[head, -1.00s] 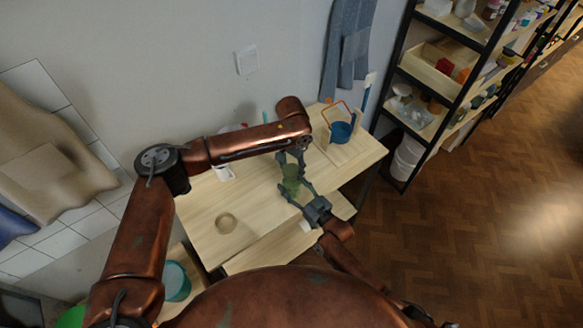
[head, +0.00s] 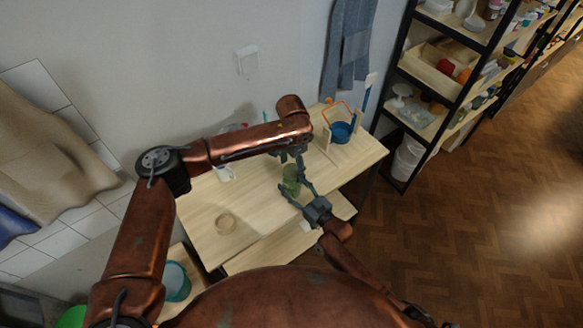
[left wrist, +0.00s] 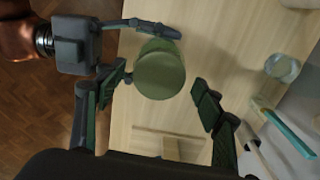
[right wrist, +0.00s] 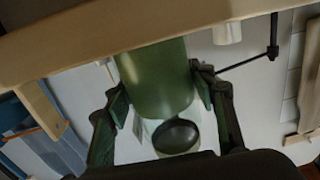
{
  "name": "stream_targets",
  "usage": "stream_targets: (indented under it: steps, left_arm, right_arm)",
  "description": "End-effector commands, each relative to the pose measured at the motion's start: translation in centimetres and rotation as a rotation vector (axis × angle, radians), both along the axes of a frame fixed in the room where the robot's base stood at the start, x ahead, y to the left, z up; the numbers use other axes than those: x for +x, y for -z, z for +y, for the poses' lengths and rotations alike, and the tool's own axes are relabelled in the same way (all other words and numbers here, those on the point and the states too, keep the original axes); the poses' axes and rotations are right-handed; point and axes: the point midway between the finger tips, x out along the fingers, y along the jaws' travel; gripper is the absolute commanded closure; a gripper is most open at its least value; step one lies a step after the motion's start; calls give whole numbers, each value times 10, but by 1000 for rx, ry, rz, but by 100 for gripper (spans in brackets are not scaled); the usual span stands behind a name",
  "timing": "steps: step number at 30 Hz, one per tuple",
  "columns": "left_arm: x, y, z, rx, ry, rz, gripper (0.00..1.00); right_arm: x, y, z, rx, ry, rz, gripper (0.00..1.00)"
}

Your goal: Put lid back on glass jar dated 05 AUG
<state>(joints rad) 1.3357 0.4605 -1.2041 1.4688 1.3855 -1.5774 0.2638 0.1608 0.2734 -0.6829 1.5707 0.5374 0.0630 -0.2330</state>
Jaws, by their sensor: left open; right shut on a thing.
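A green jar (head: 291,182) stands on the pale wooden table, and my right gripper (head: 292,177) is shut on its side. In the left wrist view the jar (left wrist: 160,75) shows a flat green round top; I cannot tell lid from body there. My left gripper (head: 288,156) is open just above the jar, its fingers apart on either side in the left wrist view and clear of it. In the right wrist view the jar (right wrist: 158,80) sits between my fingers. No date is readable.
A blue pot (head: 341,131) stands by a wooden rack at the table's back right. A clear glass (left wrist: 283,67) and a teal-handled tool (left wrist: 288,132) are near the wall side. The table between the tan piece and the jar is clear. Shelves (head: 440,75) stand right.

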Motion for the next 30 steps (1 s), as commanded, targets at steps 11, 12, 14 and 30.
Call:
stream_targets:
  steps: [11,12,14,30]
  left_arm:
    - [0,-39,0,-1,0,-1,37]
    - [0,-39,0,-1,0,-1,37]
    - [0,-39,0,-1,0,-1,37]
    - [0,-74,0,1,-34,-1,39]
  right_arm:
    - [0,0,0,-1,0,1,100]
    - [0,0,0,-1,0,1,100]
    - [0,0,0,-1,0,1,100]
    - [0,0,0,-1,0,1,100]
